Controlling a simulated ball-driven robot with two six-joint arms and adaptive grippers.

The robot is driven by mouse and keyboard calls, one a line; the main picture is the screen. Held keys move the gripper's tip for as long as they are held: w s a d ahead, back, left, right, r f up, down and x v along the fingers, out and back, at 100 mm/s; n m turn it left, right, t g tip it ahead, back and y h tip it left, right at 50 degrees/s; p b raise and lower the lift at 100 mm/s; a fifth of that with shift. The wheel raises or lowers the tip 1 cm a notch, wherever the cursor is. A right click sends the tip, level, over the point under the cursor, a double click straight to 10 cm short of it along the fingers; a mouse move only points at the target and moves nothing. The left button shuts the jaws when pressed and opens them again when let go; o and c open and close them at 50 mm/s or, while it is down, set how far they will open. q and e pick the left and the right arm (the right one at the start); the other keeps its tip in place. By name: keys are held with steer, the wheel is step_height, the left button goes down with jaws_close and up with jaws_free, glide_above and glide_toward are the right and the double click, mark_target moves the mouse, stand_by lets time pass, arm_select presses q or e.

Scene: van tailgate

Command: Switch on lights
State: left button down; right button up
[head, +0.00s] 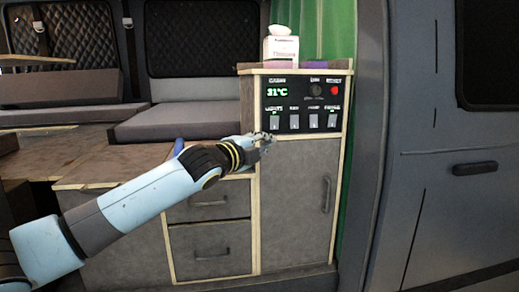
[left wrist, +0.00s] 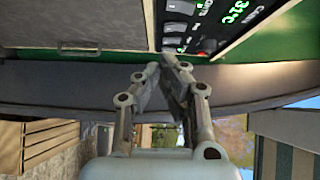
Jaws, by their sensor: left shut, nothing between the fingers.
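A black control panel (head: 304,104) sits at the top front of the cabinet, with a green 31°C readout, a knob, a red button and a row of pale rocker switches. My right gripper is not in view.
A tissue box (head: 281,46) stands on the cabinet top. Below are a cabinet door (head: 296,200) and drawers (head: 209,207). A green curtain (head: 327,30) and the grey van door (head: 440,190) are on the right. Bench cushions (head: 185,117) lie behind on the left.

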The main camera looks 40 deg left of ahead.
arm_select(q)
steer(key=s, duration=0.3)
steer(key=shift+d+f, duration=0.15)
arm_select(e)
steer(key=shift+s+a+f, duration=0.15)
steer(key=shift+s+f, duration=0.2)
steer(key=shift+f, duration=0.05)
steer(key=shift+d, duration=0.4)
